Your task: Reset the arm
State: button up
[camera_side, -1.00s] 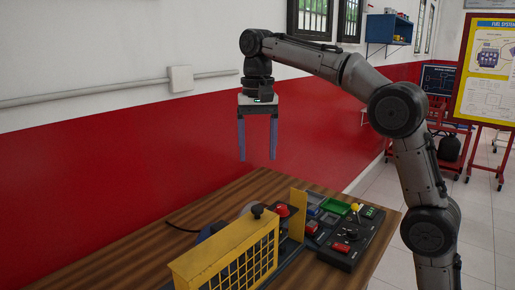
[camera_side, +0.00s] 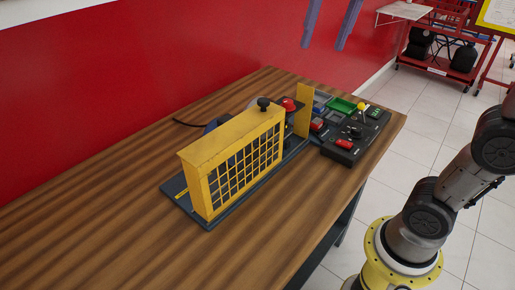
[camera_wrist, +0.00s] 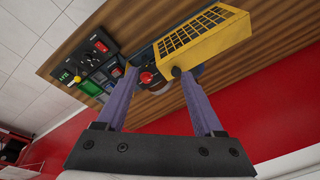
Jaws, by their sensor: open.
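My gripper (camera_side: 328,22) shows at the top edge of the side view, only its two purple fingers in frame. The fingers are well apart and hold nothing, high above the table. In the wrist view the open fingers (camera_wrist: 158,85) point toward the trainer below. The trainer has a yellow slatted guard (camera_side: 235,160) on a dark base. A black control panel (camera_side: 350,128) with a green tray, red parts and a yellow-topped lever stands at its right end. The panel also shows in the wrist view (camera_wrist: 98,48).
The wooden table (camera_side: 110,220) is bare at the left and front. A red wall (camera_side: 150,90) runs behind it. Red carts (camera_side: 435,45) stand at the far right on the tiled floor. A black cable (camera_side: 188,123) lies behind the trainer.

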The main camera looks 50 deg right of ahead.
jog(key=s+f+n+t, duration=0.1)
jog(key=s+f+n, duration=0.2)
jog(key=f, duration=0.6)
jog(key=s+f+n+t, duration=0.2)
jog(key=s+f+n, duration=0.2)
jog(key=s+f, duration=0.4)
jog(key=shift+a+f+n, duration=0.2)
jog(key=shift+f+n, duration=0.1)
jog(key=shift+f, duration=0.15)
jog(key=shift+s, duration=0.1)
dwell(1.5)
